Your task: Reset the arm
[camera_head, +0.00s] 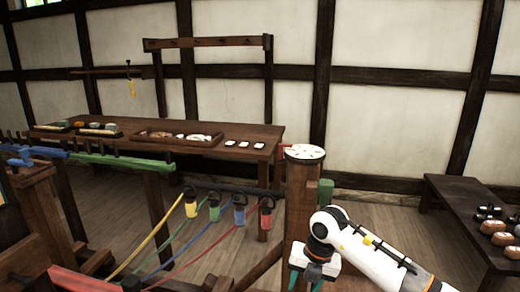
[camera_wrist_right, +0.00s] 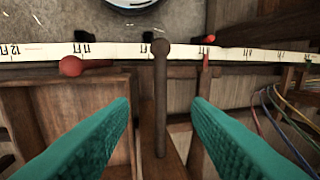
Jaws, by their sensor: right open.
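My right arm (camera_head: 372,258), white with black parts, comes in from the lower right of the head view. Its gripper (camera_head: 306,280) has teal fingers and points down in front of a thick wooden post (camera_head: 300,205), partly cut off by the lower edge. In the right wrist view the gripper (camera_wrist_right: 162,102) is open, its two teal fingers wide apart with nothing gripped. A dark round-headed peg (camera_wrist_right: 160,85) shows between the fingers; whether it is level with them I cannot tell. My left gripper is not in view.
Yellow, green, blue and red ropes (camera_head: 160,236) run left of the post, which has a white dial (camera_head: 305,153) on top. A marked white tape (camera_wrist_right: 120,53) crosses the wrist view. A long table (camera_head: 170,150) stands behind, a bench (camera_head: 465,200) at right.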

